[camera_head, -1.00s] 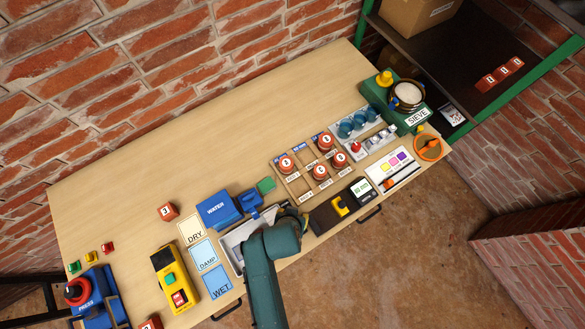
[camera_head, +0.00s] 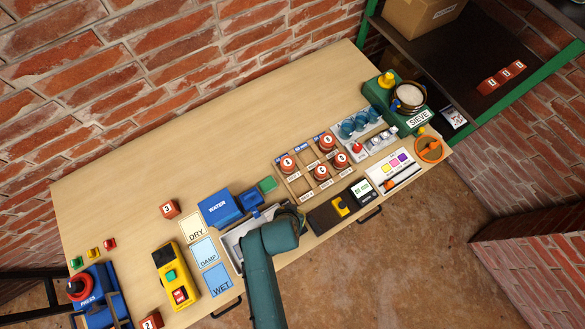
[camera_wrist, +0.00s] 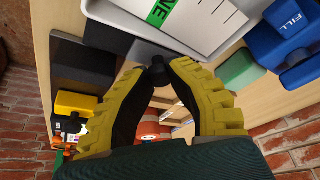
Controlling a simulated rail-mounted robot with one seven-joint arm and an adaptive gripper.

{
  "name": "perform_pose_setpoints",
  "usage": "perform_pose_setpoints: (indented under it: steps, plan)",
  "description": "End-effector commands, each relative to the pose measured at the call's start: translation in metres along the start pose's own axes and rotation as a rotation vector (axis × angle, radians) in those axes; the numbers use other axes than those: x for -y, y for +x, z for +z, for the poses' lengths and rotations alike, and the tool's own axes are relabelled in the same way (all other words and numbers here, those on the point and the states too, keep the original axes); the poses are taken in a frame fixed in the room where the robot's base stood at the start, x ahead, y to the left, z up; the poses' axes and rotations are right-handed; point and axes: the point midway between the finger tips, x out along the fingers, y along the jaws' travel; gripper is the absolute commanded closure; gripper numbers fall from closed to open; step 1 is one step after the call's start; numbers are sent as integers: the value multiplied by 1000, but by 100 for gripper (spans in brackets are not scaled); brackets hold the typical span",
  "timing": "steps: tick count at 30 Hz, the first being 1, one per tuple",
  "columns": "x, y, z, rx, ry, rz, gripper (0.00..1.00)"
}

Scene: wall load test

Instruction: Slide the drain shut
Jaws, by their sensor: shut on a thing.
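The white tray (camera_head: 228,243) sits at the front of the bench, partly hidden by my arm. In the wrist view the tray (camera_wrist: 222,32) fills the top, with a green strip (camera_wrist: 166,10) ending in "NE". A small dark knob (camera_wrist: 157,64) sticks out by the tray's edge. My gripper (camera_wrist: 160,73) has its yellow-backed fingers closed together at the knob, their tips on both sides of it. The knob looks like the drain's handle; the drain opening itself is hidden. In the head view my arm hides the fingers.
The blue WATER unit (camera_head: 220,206) stands behind the tray. DRY, DAMP and WET cards (camera_head: 205,252) lie to its left. The bench's back is clear.

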Motion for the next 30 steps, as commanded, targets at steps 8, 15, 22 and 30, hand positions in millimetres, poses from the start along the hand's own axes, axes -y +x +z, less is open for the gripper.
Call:
perform_pose_setpoints:
  steps: [8, 15, 22, 30]
  plan:
    - [1, 2, 0, -1, 0, -4, 46]
    - [1, 0, 0, -2, 0, -4, 46]
    - [1, -31, 0, -4, 0, -6, 46]
    - [1, -97, 0, -4, 0, -7, 46]
